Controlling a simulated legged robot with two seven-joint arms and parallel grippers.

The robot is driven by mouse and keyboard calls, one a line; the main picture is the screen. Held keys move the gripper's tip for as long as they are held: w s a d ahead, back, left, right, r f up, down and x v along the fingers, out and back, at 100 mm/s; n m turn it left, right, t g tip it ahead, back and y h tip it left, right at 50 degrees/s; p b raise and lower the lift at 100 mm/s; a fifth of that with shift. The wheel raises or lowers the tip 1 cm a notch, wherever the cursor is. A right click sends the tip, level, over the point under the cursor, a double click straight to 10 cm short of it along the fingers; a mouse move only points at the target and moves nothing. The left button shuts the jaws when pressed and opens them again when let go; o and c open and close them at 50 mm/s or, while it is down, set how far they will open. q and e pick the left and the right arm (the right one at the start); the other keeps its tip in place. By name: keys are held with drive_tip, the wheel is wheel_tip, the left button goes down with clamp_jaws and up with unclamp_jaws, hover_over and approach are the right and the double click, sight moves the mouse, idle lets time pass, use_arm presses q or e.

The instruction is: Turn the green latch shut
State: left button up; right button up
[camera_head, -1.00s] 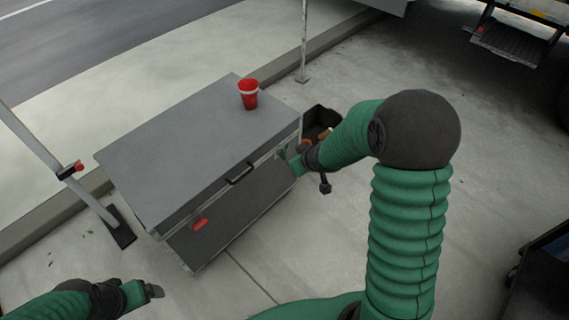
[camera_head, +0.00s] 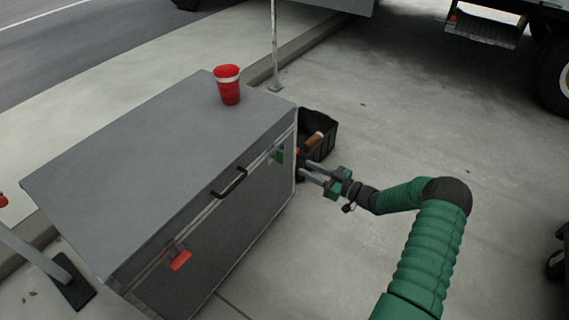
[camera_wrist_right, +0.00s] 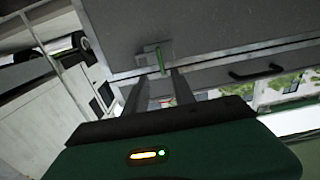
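The green latch (camera_head: 277,156) is on the front face of the large grey case (camera_head: 170,150), near its right end, at the lid seam. My right gripper (camera_head: 302,171) is to the right of the latch in the head view, by the case's right corner. Its two fingers are apart with nothing held; in the right wrist view the gripper (camera_wrist_right: 157,76) points at the case. My left gripper is out of view.
A red latch (camera_head: 180,260) and a black handle (camera_head: 229,182) are on the same front face. A red cup (camera_head: 228,86) stands on the lid. A black crate (camera_head: 322,132) with items stands behind the case's right end.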

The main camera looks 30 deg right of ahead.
sight(283, 152)
drive_tip(key=b+x, duration=0.3)
drive_tip(key=x, duration=0.7)
drive_tip(key=shift+b, duration=0.3)
drive_tip(key=shift+r, duration=0.15)
clamp_jaws()
